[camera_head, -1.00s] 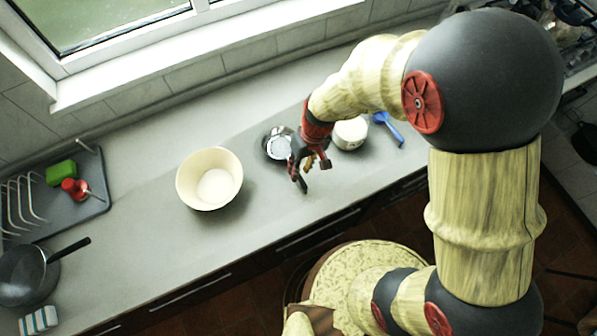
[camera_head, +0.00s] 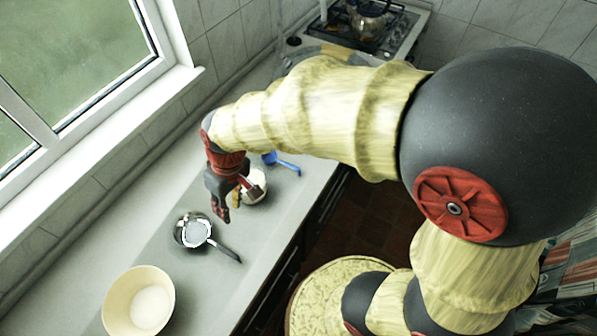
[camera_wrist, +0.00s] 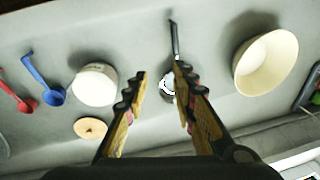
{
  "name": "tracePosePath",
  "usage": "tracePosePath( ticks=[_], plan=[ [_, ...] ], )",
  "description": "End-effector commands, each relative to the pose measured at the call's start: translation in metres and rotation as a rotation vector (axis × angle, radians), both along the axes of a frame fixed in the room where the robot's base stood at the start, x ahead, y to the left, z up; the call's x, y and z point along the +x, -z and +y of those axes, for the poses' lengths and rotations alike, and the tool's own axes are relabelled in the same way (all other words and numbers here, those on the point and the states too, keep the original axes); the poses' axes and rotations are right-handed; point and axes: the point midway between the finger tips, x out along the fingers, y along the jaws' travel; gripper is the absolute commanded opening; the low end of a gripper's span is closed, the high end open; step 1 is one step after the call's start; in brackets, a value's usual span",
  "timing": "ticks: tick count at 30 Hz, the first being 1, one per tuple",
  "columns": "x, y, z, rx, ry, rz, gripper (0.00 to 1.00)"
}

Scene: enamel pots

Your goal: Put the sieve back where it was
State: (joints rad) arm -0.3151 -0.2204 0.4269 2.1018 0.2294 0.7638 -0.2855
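What looks like the sieve, a small round metal piece with a shiny pale middle and a dark handle (camera_head: 197,231), lies on the grey worktop between the bowl and the white pot. In the wrist view the sieve (camera_wrist: 168,84) shows beyond the gap between my fingers, its handle pointing away. Whether something stands under it, I cannot tell. My gripper (camera_head: 238,204) is above the worktop, in front of the white pot in the head view. Its fingers (camera_wrist: 160,75) are apart with nothing held between them.
A cream bowl (camera_head: 117,300) with white contents stands near the sieve. A white pot (camera_head: 258,183) is partly hidden by my gripper. A blue spoon (camera_head: 283,164), a red spoon (camera_wrist: 22,103) and a tan disc (camera_wrist: 90,128) lie nearby. The window wall bounds the worktop.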

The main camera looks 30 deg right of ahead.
Motion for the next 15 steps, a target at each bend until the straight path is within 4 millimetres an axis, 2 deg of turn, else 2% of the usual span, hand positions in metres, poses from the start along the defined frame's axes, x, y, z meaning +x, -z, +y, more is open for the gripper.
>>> tracePosePath(
  ticks=[1, 6, 10, 15],
  plan=[
    [-0.001, -0.029, -0.02, 0.003, 0.048, -0.052, 0.27],
    [-0.026, -0.101, -0.081, -0.011, 0.207, -0.199, 0.27],
    [-0.054, -0.139, -0.121, -0.027, 0.324, -0.298, 0.27],
    [-0.084, -0.162, -0.152, -0.047, 0.431, -0.386, 0.27]
  ],
)
